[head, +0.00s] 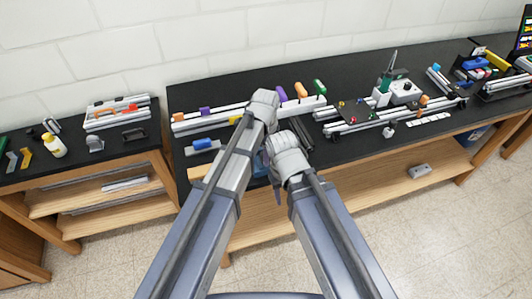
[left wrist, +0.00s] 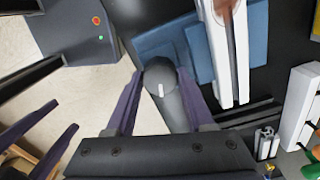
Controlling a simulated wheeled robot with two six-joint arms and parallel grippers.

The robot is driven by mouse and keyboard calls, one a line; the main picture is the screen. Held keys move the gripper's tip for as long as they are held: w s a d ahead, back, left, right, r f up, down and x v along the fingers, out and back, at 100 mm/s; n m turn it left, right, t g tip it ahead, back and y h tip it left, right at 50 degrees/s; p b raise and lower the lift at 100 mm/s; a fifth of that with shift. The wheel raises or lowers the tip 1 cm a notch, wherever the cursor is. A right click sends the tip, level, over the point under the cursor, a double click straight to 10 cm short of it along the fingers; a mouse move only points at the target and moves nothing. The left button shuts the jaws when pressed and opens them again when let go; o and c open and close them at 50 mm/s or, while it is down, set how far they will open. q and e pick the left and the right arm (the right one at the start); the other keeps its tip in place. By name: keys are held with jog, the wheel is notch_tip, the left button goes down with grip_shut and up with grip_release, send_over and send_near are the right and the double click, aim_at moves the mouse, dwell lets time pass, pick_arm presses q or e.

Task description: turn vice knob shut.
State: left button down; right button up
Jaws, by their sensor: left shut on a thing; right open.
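The blue vice (left wrist: 195,35) fills the top middle of the left wrist view, beside a pale slotted extrusion (left wrist: 238,60). Only a sliver of the vice shows between my arms in the head view (head: 259,166). The dark round vice knob (left wrist: 160,72), with a white mark on its face, sits between the purple fingers of my left gripper (left wrist: 160,92). The left gripper is shut on the knob. In the head view, its fingers are hidden behind my arm. My right gripper (left wrist: 35,135) is open and empty, its purple fingers apart, away from the knob.
The black bench (head: 190,178) holds a white rail rack with coloured handles (head: 195,118) behind my arms. A blue block (head: 203,144) lies left of them. A frame assembly (head: 365,122) and a green-black tool (head: 388,75) stand right. A side table (head: 75,172) is at left.

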pick_arm(q)
jog(key=shift+c, duration=1.3)
grip_release()
jog(key=shift+r, duration=0.1)
notch_tip(320, 180, up, 8)
jog(key=p, duration=0.8)
jog(key=shift+f, duration=0.2)
